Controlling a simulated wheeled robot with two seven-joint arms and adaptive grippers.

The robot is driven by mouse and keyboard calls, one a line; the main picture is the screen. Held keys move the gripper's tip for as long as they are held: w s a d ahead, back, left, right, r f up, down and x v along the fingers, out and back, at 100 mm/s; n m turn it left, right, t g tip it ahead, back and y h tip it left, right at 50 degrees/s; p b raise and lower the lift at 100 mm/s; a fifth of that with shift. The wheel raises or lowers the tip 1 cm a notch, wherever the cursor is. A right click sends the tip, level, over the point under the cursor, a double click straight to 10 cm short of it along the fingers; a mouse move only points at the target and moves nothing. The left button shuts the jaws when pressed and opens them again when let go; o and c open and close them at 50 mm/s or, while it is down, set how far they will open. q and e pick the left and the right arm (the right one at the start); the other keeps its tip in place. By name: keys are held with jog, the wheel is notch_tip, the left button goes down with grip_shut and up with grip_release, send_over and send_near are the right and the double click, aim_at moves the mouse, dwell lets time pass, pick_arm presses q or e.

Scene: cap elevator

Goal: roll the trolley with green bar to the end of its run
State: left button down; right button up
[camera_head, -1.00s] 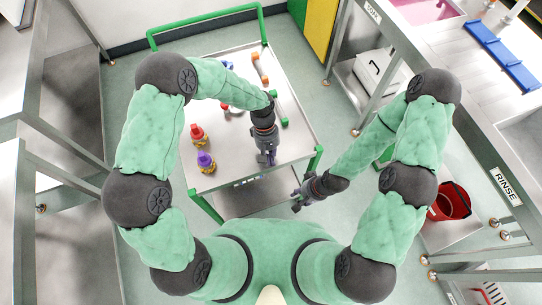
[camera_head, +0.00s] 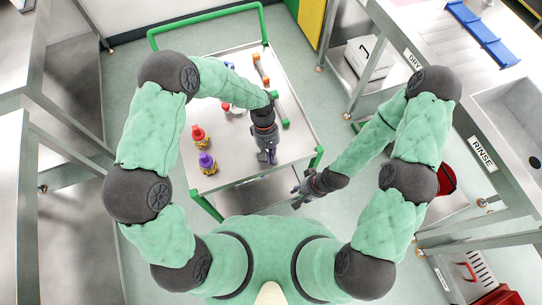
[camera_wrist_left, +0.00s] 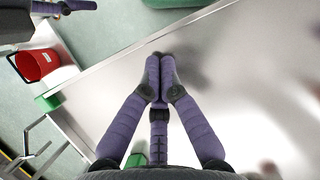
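The trolley (camera_head: 297,137) has a steel top and a green bar (camera_head: 209,25) at its far end. It stands right in front of me, with green corner posts at its near end. My left gripper (camera_head: 268,158) is over the trolley top by the near edge. In the left wrist view its fingertips (camera_wrist_left: 158,58) meet over the steel top, with nothing visible between them. Whether they touch the trolley is unclear. My right gripper (camera_head: 299,195) is beside the near right corner, off the top. Its fingers are too small to read.
Red (camera_head: 198,135) and purple-capped (camera_head: 206,161) bottles and an orange-ended piece (camera_head: 261,68) sit on the trolley. A sink counter (camera_head: 400,30) runs along the right, with a red bucket (camera_wrist_left: 35,65) by it. Steel tables (camera_head: 50,60) stand left. Floor is clear between.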

pick_arm(q)
jog(key=v, duration=1.2)
